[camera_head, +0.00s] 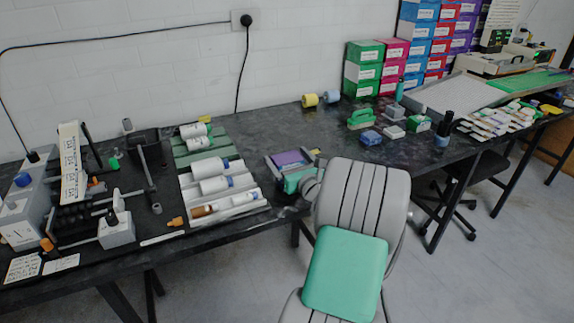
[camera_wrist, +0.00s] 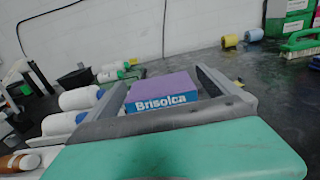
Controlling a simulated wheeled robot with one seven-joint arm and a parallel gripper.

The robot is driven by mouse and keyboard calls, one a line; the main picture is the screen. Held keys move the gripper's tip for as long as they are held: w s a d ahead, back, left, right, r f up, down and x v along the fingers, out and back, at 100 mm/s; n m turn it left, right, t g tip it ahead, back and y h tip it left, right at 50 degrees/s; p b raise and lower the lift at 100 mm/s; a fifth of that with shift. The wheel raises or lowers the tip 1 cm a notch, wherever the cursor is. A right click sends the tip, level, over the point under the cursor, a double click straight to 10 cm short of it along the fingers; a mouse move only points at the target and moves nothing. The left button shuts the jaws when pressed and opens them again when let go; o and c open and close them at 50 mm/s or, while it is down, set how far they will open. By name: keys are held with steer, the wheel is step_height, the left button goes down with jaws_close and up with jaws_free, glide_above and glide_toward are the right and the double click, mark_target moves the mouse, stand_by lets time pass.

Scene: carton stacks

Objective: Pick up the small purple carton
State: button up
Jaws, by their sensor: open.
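The small purple carton (camera_wrist: 164,90) has a plain purple top and a blue side with white lettering. It sits on the dark bench in the wrist view, and its purple top (camera_head: 289,157) shows near the bench's front edge in the head view. My gripper (camera_wrist: 163,78) is open, with one grey finger at the left and one at the right of the carton. The carton appears between the fingers; whether either finger touches it I cannot tell. My gripper's palm and green body hide the carton's lower front. In the head view, my gripper (camera_head: 291,155) surrounds the carton from the near side.
A rack of white bottles (camera_head: 217,185) stands close at the left. A yellow roll (camera_head: 310,100) and a blue roll (camera_head: 332,97) lie behind. Stacked cartons (camera_head: 364,70) stand against the wall.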

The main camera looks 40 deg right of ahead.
steer(key=shift+c, duration=0.3)
steer(key=c, duration=1.3)
steer(key=shift+r, duration=0.1)
